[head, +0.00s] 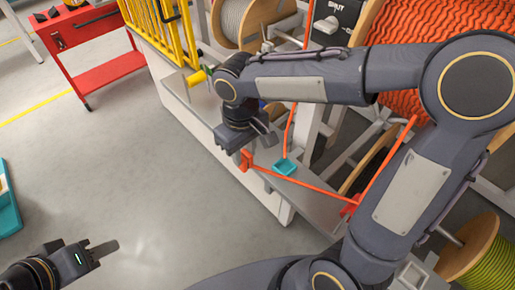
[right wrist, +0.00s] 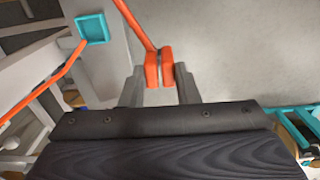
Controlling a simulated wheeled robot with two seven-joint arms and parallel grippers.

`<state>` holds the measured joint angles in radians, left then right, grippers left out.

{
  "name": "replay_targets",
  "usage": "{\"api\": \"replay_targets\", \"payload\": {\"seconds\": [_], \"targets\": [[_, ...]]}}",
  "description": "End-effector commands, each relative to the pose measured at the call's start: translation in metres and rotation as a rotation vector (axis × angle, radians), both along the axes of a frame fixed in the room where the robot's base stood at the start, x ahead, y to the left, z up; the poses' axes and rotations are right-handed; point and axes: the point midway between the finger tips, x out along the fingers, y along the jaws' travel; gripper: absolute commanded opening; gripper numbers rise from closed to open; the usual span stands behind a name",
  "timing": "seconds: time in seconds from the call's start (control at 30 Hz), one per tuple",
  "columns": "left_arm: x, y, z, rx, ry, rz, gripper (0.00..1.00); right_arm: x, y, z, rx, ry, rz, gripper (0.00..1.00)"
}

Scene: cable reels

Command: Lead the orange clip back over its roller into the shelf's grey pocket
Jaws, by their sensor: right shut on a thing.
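My right gripper (head: 250,146) is shut on the orange clip (head: 246,160), held out over the near edge of the grey shelf (head: 320,206). In the right wrist view the clip (right wrist: 152,68) sits between the two fingers. Its orange cable (head: 305,185) runs right to a red-orange piece (head: 350,206), then up toward the orange reel; I cannot tell whether that piece is the roller. A teal square holder (head: 285,167) sits on the shelf, with another orange strand reaching it from above. I cannot make out the grey pocket. My left gripper (head: 104,249) is low over the floor at left, its opening unclear.
An orange cable reel (head: 395,45) and a grey cable reel (head: 240,20) stand behind the shelf. A yellow-green reel (head: 490,265) is at lower right. A yellow gate (head: 165,30) and a red cart (head: 95,55) are at the back left. The floor on the left is mostly clear.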

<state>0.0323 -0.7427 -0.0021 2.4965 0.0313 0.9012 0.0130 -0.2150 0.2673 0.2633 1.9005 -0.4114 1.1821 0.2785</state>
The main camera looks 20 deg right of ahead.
Motion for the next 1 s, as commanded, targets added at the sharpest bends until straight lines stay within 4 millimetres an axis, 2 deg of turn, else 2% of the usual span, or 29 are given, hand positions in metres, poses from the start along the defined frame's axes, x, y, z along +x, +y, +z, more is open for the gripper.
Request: {"api": "replay_targets", "payload": {"seconds": [0.47, 1.0], "targets": [[0.000, 0.000, 0.002, 0.000, 0.000, 0.000, 0.36, -0.001, 0.004, 0.004, 0.000, -0.001, 0.000, 0.05], [0.000, 0.000, 0.038, 0.000, 0.000, 0.000, 0.36, -0.001, 0.004, 0.046, 0.000, 0.000, 0.000, 0.05]]}}
